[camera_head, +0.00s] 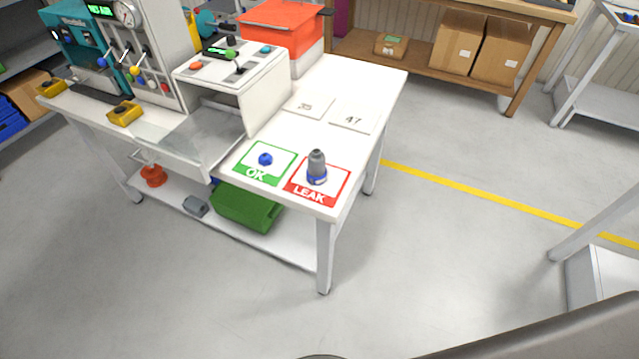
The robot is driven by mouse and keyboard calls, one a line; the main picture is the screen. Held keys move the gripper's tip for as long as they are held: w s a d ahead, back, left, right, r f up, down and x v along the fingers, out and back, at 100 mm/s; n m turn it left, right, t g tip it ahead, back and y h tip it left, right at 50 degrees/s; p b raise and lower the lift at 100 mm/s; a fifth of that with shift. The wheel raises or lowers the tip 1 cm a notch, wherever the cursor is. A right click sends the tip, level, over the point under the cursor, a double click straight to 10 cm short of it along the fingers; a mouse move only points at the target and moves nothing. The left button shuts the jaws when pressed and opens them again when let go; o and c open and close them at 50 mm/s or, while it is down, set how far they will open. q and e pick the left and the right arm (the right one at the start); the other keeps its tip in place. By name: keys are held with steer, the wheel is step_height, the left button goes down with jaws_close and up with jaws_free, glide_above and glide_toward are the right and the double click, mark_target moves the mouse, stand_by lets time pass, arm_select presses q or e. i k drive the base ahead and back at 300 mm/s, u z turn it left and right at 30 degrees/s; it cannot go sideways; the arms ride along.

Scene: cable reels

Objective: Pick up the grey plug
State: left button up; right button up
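A grey plug (317,161) stands upright on the red-bordered LEAK card (303,195) near the front right corner of the white table. Its lower end has a blue ring or base. A small blue part (265,159) sits on the green-bordered OK card (255,176) to its left. Neither of my grippers shows in the head view, and nothing is touching the plug.
The white table (340,85) holds two number cards and a test machine (150,60) on its left. An orange-red box (285,28) stands behind. A green crate (247,206) and a grey block (195,206) are on the lower shelf. Floor around the front is clear.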

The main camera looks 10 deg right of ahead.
mark_target(317, 170)
steer(key=k, duration=0.25)
steer(key=z, duration=1.95)
steer(key=i, duration=3.2)
steer(key=u, duration=3.1)
